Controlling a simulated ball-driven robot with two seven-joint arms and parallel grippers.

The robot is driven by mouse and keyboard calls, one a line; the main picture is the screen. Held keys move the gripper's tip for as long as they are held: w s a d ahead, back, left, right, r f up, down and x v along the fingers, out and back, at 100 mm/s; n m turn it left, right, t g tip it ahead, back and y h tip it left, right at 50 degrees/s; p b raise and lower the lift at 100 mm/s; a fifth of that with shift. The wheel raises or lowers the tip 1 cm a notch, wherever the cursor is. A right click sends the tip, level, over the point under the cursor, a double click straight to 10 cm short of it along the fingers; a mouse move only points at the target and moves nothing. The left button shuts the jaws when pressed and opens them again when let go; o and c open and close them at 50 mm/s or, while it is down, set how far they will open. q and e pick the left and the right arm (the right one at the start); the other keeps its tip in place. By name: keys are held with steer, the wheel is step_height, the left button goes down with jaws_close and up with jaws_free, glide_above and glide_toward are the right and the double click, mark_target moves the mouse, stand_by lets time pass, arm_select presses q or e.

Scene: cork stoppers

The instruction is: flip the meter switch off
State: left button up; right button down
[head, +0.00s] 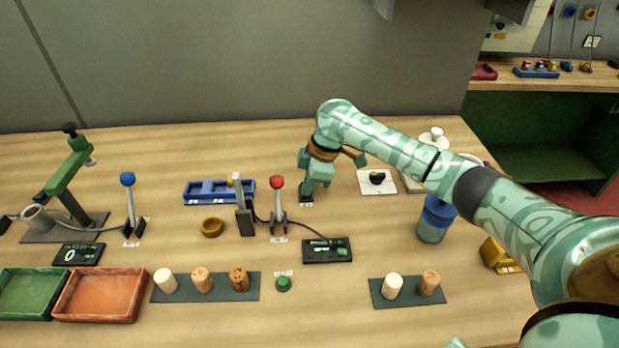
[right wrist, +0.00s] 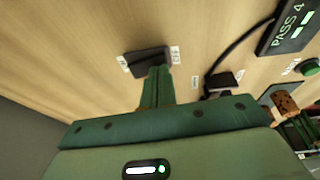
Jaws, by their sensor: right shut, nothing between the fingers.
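The small black switch (head: 306,198) stands on the table behind the red-knobbed lever, mostly hidden by my right gripper in the head view. In the right wrist view the switch (right wrist: 147,60) is a dark block with small white labels at both ends, too small to read. My right gripper (head: 309,190) is shut and empty, pointing down at the switch. Its fingertips (right wrist: 158,70) overlap the near edge of the switch; I cannot tell whether they touch. The meter display (head: 327,250) is lit and reads PASS 4 in the right wrist view (right wrist: 287,30).
A lever with a red knob (head: 277,183) and a grey tester (head: 244,217) stand left of the gripper. A blue tray (head: 219,192) lies further left. A white plate with a black knob (head: 377,181) and a blue-lidded jar (head: 436,219) are on the right.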

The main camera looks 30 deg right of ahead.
steer(key=shift+w+d+f, duration=0.1)
steer(key=shift+w+f, duration=0.05)
steer(key=shift+f, duration=0.15)
arm_select(q)
steer(key=shift+f, duration=0.1)
arm_select(e)
steer(key=shift+w+d, duration=0.3)
steer(key=shift+w, duration=0.35)
steer(key=shift+r, duration=0.1)
